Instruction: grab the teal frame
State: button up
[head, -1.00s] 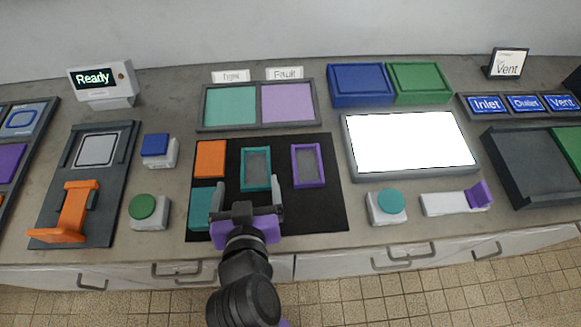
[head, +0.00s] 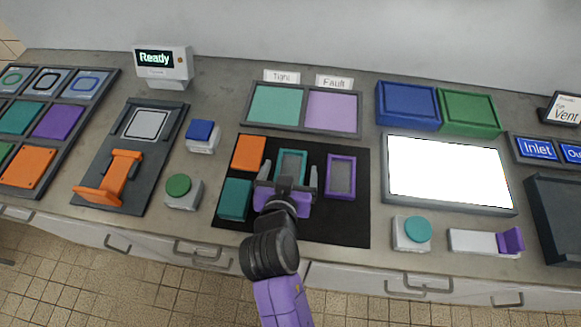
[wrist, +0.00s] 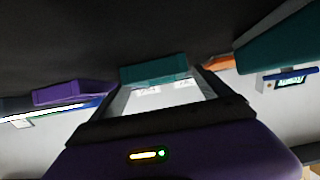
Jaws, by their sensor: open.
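The teal frame (head: 292,154) is a small upright-rectangle outline lying on the black mat (head: 340,222), between an orange block and a purple frame. My gripper (head: 289,174) is open over its near part. One finger is on each side of the frame in the picture, and the hand hides the frame's near end. Whether the fingers touch it I cannot tell. In the wrist view the teal frame (wrist: 155,70) shows ahead, between the finger ends, with nothing visibly gripped.
On the mat lie an orange block (head: 248,153), a teal block (head: 235,199) close left of my gripper, and a purple frame (head: 341,178) close to its right. Behind is a tray (head: 303,131) with teal and purple panels. A bright screen (head: 449,172) stands right.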

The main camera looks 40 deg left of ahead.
jog(key=c, duration=1.5)
jog(key=shift+r, duration=0.15)
